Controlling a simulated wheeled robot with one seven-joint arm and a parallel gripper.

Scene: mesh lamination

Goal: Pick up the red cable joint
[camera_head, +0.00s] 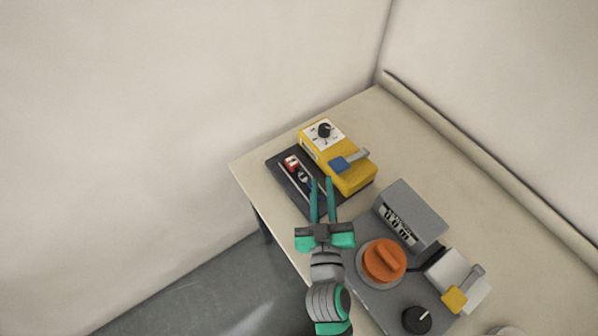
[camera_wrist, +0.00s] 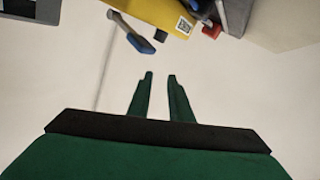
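My gripper (camera_head: 322,180) is above the tray's near right side, to the right of and nearer than the red joint. Its two green fingers are apart with nothing between them; the gap also shows in the wrist view (camera_wrist: 160,75). A small red piece (camera_wrist: 211,31) shows at the top of the wrist view; I cannot tell if it is the same joint.
A grey display box (camera_head: 410,213) and an orange knob (camera_head: 384,261) are to the right. The table's back corner is clear.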

